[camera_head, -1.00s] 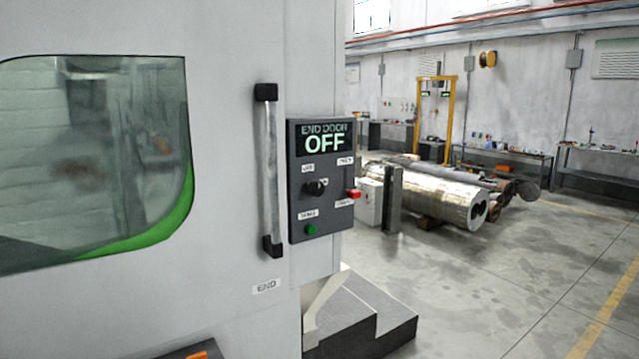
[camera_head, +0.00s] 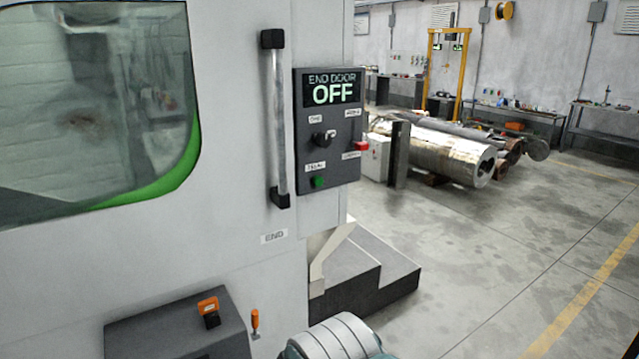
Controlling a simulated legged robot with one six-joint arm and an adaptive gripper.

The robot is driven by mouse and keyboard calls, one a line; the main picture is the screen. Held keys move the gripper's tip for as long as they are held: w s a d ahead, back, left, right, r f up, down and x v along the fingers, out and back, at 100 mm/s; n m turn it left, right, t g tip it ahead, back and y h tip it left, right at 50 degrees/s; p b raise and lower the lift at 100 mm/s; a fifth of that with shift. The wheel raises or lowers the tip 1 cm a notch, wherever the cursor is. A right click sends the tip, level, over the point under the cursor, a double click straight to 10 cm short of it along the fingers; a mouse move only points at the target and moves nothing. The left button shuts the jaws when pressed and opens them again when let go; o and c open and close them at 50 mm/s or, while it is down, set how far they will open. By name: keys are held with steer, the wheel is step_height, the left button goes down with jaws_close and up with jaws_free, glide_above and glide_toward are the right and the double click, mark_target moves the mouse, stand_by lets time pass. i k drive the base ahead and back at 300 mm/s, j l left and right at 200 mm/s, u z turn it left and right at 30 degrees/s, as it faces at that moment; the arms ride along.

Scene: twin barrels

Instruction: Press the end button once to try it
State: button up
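The dark control panel (camera_head: 345,176) is on the right side of the grey machine front. Its display (camera_head: 331,89) reads "END DOOR OFF". Below are a black knob (camera_head: 322,138), a red control (camera_head: 361,146) at the right edge and a green button (camera_head: 319,182) at the lower left. The small labels are too blurred to read surely. A vertical door handle (camera_head: 279,125) stands left of the panel, with an "END" label (camera_head: 274,237) below. My gripper is not in view; a rounded white and teal part at the bottom edge looks like my arm.
A dark box (camera_head: 150,338) with an orange-and-black control (camera_head: 209,308) juts out at the lower left. An orange-handled item (camera_head: 255,320) is beside it. A dark step-like block (camera_head: 390,289) lies right of the machine. A steel cylinder (camera_head: 440,150) lies behind; the right floor is clear.

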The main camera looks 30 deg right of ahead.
mark_target(317, 181)
steer(key=i+l, duration=0.3)
steer(key=l, duration=0.2)
steer(key=i+l, duration=0.3)
steer(key=l, duration=0.15)
steer(key=z, duration=0.05)
